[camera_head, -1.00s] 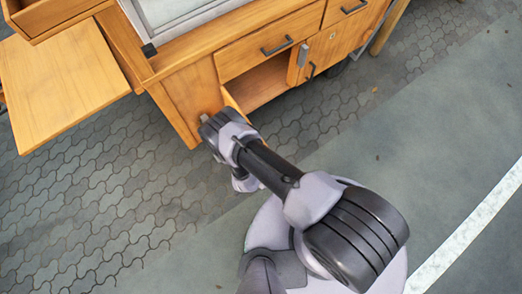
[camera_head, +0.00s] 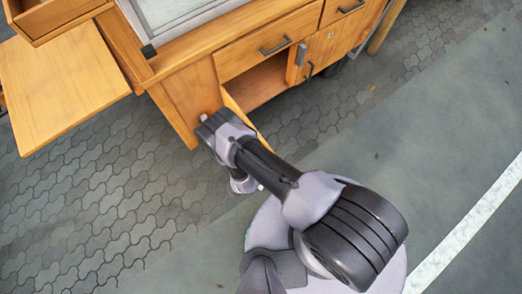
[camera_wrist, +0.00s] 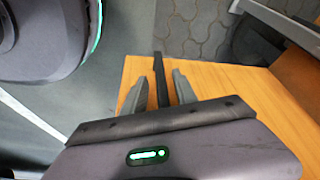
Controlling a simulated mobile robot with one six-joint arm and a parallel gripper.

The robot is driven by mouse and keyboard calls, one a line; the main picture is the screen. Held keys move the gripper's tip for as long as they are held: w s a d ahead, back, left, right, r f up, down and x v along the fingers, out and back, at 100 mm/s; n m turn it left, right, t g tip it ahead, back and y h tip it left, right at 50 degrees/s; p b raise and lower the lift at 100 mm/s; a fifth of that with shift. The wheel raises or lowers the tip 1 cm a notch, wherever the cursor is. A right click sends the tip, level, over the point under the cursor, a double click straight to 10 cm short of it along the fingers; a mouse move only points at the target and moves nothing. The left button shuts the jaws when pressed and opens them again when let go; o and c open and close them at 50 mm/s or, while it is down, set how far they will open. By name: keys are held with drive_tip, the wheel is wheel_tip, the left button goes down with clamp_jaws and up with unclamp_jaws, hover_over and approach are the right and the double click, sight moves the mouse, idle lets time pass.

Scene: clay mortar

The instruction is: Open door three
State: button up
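A wooden cabinet door (camera_head: 235,104) on the cart's lower left stands ajar, swung outward, with a dark open compartment (camera_head: 262,83) behind it. In the head view my arm covers much of the door, and my gripper's fingertips are hidden. In the wrist view the door's wooden face (camera_wrist: 225,82) lies under my gripper (camera_wrist: 160,82). Its two grey fingers are apart, one on each side of a dark bar handle (camera_wrist: 159,66), with gaps visible beside the bar. No door number is readable.
Another lower door (camera_head: 328,45) with a dark handle is closed to the right. Closed drawers (camera_head: 270,42) sit above. A wooden side shelf (camera_head: 62,85) juts out at left. The paved floor (camera_head: 90,215) in front is clear.

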drive_tip(key=p+v, duration=0.7)
drive_tip(key=v, duration=0.9)
drive_tip(key=shift+r, duration=0.2)
drive_tip(key=shift+s, duration=0.15)
